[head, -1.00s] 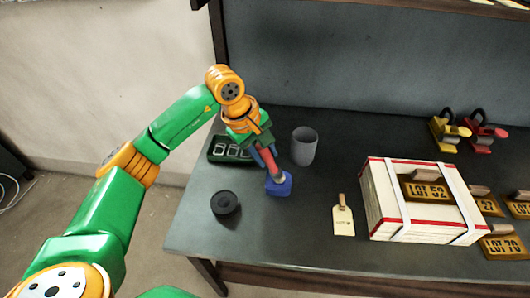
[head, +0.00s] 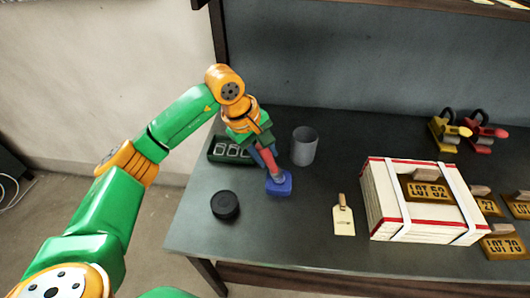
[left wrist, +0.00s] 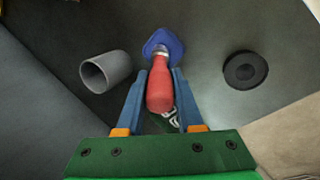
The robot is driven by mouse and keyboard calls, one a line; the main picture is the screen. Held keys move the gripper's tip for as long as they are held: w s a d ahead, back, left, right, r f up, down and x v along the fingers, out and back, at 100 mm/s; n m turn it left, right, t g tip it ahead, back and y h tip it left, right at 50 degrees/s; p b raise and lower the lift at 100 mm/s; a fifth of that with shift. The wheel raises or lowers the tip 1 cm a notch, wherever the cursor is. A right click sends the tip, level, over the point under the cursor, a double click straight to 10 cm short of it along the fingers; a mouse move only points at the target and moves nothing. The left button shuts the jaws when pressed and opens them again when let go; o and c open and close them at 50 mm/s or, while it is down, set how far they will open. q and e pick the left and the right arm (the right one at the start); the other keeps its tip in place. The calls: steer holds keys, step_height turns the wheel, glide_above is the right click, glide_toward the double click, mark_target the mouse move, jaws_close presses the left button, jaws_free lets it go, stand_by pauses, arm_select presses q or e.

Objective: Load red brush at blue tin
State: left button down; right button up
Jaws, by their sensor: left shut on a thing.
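My left gripper (head: 262,156) is shut on the red brush (head: 268,162), which points down at the blue tin (head: 279,183) on the table. In the left wrist view, the red handle of the brush (left wrist: 160,90) lies between the two blue fingers of my left gripper (left wrist: 160,88). The far end of the brush is over the blue tin (left wrist: 163,40); I cannot tell whether its tip touches the inside. My right gripper is not in view.
A grey cup (head: 304,146) stands just right of the brush, and a dark round lid (head: 225,205) lies to the left. A green holder (head: 222,150) is behind the gripper. A tag (head: 343,220), a strapped box (head: 385,205) and lot plates lie right. The front middle is clear.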

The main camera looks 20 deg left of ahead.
arm_select(q)
steer(key=shift+r+p, duration=2.8)
steer(key=shift+r, duration=0.8)
steer(key=shift+f, duration=0.15)
